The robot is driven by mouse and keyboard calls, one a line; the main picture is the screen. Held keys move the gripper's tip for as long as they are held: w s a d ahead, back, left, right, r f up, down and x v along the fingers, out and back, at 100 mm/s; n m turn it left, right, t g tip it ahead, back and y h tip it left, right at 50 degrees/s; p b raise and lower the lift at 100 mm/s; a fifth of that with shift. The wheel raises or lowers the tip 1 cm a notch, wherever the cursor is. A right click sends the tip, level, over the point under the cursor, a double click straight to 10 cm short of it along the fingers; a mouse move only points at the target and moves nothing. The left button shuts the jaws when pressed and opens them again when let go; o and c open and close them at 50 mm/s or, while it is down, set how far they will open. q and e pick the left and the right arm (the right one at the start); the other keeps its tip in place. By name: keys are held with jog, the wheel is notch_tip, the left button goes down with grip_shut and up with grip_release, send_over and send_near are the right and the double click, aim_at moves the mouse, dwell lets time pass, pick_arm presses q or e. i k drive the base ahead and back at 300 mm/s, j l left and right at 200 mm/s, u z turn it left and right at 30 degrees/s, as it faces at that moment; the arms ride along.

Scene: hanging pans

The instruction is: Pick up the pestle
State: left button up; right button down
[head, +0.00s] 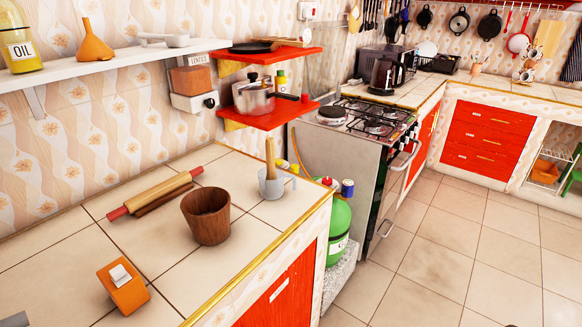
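The pestle (270,158) is a light wooden stick. It stands nearly upright with its lower end hidden inside a small grey mortar (270,187). The mortar sits on the tiled counter near its far right edge, beside a pale cup-like piece with a handle (289,176). No gripper fingers can be made out. A small dark piece in the bottom left corner may be part of my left arm, and a dark sliver at the bottom edge right of centre is too small to identify.
A wooden cup (206,217), a rolling pin (155,194) and an orange box (123,288) share the counter (255,240). A red shelf (262,119) with a pot (254,97) hangs behind the mortar. A green bottle (338,225) stands below the counter's right edge. The floor at right is clear.

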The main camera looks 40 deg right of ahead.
aim_at(270, 142)
jog(key=l+z, duration=0.2)
jog(key=z, duration=0.85)
